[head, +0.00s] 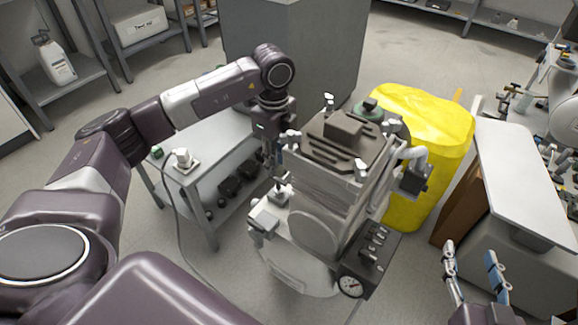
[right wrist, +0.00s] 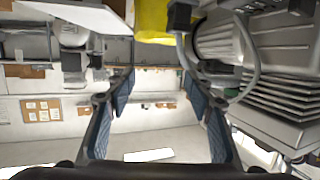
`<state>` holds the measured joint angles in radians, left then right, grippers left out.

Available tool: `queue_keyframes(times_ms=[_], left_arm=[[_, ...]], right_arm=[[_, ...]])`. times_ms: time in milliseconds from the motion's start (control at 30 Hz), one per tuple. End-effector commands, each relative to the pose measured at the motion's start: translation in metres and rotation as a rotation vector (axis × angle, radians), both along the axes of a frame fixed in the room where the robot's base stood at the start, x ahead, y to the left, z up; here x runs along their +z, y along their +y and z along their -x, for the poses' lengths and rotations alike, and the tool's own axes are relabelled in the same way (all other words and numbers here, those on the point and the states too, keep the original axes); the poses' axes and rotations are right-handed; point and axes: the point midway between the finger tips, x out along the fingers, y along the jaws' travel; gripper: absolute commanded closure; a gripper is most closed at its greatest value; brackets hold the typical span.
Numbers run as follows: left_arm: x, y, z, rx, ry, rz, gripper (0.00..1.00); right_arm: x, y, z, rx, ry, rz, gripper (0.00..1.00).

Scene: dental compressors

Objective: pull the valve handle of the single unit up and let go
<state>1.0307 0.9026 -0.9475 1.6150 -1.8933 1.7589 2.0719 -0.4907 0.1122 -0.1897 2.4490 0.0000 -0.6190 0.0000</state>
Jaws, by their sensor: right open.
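The single unit (head: 315,230) is a grey compressor with a ribbed dark top, standing in the middle of the head view. A pressure gauge (head: 350,286) and a small dark panel (head: 370,250) sit on its front right. The unit's ribbed side (right wrist: 268,85) also shows at the right of the right wrist view. My left gripper (head: 276,172) points down at the unit's left side, close to small fittings there. Its fingers are partly hidden and I cannot tell whether they touch anything. I cannot make out the valve handle clearly. My right gripper (head: 478,278) is open and empty, right of the unit.
A grey metal table (head: 215,145) is at the left, beneath my left arm. A white-topped cabinet (head: 525,165) is at the right. A tall grey block (head: 295,50) stands behind.

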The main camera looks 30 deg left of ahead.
Motion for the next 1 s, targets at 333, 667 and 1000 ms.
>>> queue_keyframes(times_ms=[333, 667, 1000], left_arm=[[-0.024, 0.0, 0.001, -0.001, 0.002, 0.0, 0.73], [-0.065, 0.0, 0.001, 0.0, 0.002, 0.001, 0.73], [-0.078, 0.0, 0.001, -0.001, 0.0, 0.0, 0.73]], right_arm=[[0.03, 0.007, -0.008, 0.009, -0.142, -0.036, 0.52], [0.094, 0.015, -0.009, 0.027, -0.428, -0.11, 0.52], [0.122, 0.017, -0.003, 0.032, -0.547, -0.142, 0.52]])
